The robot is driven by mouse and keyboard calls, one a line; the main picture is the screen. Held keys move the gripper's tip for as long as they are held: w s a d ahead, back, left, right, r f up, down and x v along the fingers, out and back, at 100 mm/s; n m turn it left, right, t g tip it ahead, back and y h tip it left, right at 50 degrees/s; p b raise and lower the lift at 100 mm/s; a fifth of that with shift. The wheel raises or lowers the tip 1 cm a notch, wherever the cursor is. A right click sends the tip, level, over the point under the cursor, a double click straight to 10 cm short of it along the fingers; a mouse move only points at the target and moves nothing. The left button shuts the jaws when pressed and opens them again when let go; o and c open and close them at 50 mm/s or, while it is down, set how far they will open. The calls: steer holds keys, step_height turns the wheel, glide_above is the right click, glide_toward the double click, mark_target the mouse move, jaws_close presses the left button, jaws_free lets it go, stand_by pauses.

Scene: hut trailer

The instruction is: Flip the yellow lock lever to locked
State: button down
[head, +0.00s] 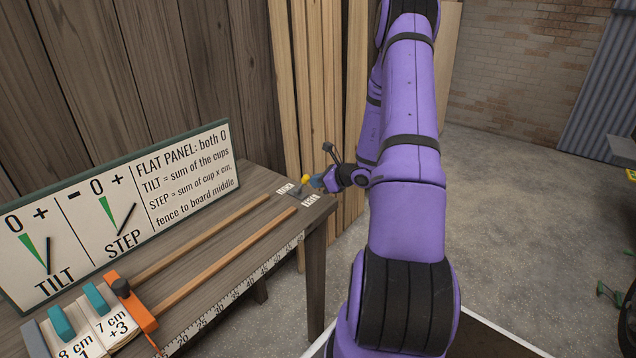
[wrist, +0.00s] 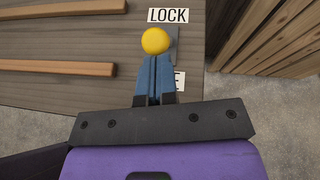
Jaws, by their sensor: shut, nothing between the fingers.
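The lever's round yellow knob (wrist: 155,41) shows in the wrist view, just below the LOCK label (wrist: 167,15). A second label (wrist: 181,82), mostly hidden by my fingers, shows only a letter E. In the head view the yellow knob (head: 306,180) is at the bench's far right end, between two small labels. My gripper (wrist: 155,60) is shut and empty, its blue fingertips right at the knob on the side away from LOCK. I cannot tell whether they touch it. In the head view my gripper (head: 318,182) is just right of the knob. The lever's shaft is mostly hidden.
Two wooden strips (head: 215,235) run along the bench (head: 318,213). An orange fence (head: 133,305) and teal-tabbed cards (head: 98,298) are at the near left. A TILT/STEP sign board (head: 190,170) stands behind. Upright planks (head: 300,100) stand behind the bench end.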

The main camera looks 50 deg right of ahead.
steer(key=shift+w+r, duration=0.1)
steer(key=shift+r, duration=0.05)
steer(key=shift+w+r+g, duration=0.15)
steer(key=shift+g, duration=0.15)
steer(key=shift+w+r, duration=0.1)
steer(key=shift+w, duration=0.05)
steer(key=w+g, duration=0.1)
steer(key=g, duration=0.1)
steer(key=w+r+g, duration=0.1)
steer(key=w+g, duration=0.1)
steer(key=w+r+g, duration=0.1)
steer(key=shift+w+a+r+g+h, duration=0.25)
steer(key=shift+w+g+h, duration=0.05)
steer(key=shift+g, duration=0.1)
steer(key=shift+w+a+m+g, duration=0.15)
steer(key=shift+w+g, duration=0.5)
steer(key=shift+w, duration=0.65)
steer(key=shift+w+m+g, duration=0.25)
steer(key=shift+w+g, duration=0.4)
steer(key=shift+w, duration=0.6)
